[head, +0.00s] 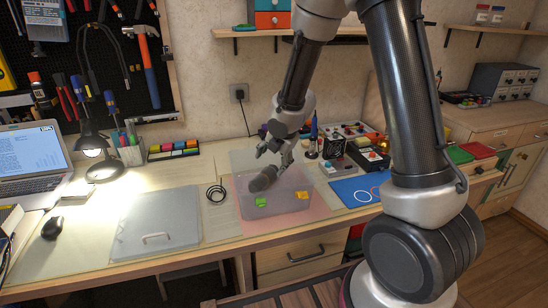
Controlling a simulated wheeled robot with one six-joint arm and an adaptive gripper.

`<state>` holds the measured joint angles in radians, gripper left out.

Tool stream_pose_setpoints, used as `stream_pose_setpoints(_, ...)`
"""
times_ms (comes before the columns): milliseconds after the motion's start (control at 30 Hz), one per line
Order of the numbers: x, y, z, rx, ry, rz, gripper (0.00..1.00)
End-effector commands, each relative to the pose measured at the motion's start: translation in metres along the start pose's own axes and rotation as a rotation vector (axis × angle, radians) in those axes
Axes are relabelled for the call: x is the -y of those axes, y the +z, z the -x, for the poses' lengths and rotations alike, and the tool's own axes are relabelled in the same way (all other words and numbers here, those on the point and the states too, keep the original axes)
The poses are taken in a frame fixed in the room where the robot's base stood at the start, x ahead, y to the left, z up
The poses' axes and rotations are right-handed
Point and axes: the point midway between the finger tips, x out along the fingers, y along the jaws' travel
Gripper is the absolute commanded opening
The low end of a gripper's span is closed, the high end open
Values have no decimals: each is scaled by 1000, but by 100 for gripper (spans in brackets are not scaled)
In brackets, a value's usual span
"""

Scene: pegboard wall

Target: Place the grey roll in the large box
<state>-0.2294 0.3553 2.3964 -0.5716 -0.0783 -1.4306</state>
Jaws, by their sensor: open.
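The grey roll (263,179) is a dark, short cylinder lying tilted at the left part of the large box (282,207). The box is translucent and stands on a pink mat on the desk. The roll appears to be within the box's outline, but I cannot tell whether it touches the bottom. My gripper (273,153) is open, just above and slightly right of the roll, with its fingers pointing down and left. The fingertips are small, and any contact with the roll is unclear.
Small green (262,202) and orange-yellow (302,195) pieces show at the box. A blue mat (356,191) and electronics (368,155) are on the right. A shelf (250,33) hangs above.

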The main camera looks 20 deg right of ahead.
Motion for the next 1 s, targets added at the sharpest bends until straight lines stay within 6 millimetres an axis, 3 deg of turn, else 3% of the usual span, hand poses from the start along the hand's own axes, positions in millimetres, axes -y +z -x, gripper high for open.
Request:
stream_pose_setpoints(400,1,0,19,4,-1,-7,70)
stream_pose_setpoints(500,2,12,37,38,-1,-90,70)
stream_pose_setpoints(567,7,26,60,80,-3,-202,70)
stream_pose_setpoints(700,39,59,146,204,6,-650,70)
stream_pose_setpoints(767,61,64,185,245,17,-882,70)
stream_pose_setpoints(900,117,49,262,283,41,-1411,70)
stream_pose_setpoints(1000,152,23,300,267,48,-1734,70)
